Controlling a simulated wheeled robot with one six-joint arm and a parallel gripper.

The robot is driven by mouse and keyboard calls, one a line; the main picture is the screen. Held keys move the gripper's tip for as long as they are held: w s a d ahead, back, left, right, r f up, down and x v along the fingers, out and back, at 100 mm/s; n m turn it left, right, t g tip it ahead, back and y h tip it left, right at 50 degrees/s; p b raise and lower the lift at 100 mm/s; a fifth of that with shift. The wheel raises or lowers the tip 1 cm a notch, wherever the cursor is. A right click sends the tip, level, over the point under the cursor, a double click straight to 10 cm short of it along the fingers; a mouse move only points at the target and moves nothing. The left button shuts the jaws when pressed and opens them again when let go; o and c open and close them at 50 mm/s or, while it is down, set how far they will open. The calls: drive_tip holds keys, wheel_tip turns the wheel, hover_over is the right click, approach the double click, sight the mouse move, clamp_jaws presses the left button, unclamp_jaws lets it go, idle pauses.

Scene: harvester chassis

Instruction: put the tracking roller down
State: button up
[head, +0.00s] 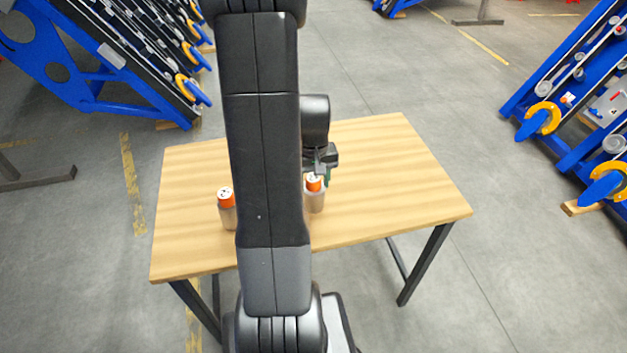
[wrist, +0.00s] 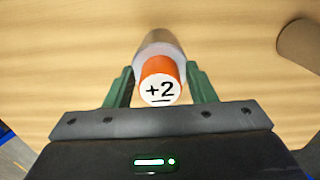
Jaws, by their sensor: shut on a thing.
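In the head view the gripper (head: 324,175) is over the middle of the wooden table (head: 400,180). The roller's far end is hidden, so I cannot tell whether it touches the tabletop.
A second roller with an orange top (head: 227,208) stands on the table to the left, partly behind my arm. A brown cylinder (wrist: 300,42) shows at the wrist view's right edge. The table's right side is clear. Blue racks (head: 575,100) stand on the floor beyond.

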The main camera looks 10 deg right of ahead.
drive_tip(key=o, duration=1.2)
drive_tip(key=shift+c, duration=0.2)
wheel_tip(320, 180, up, 12)
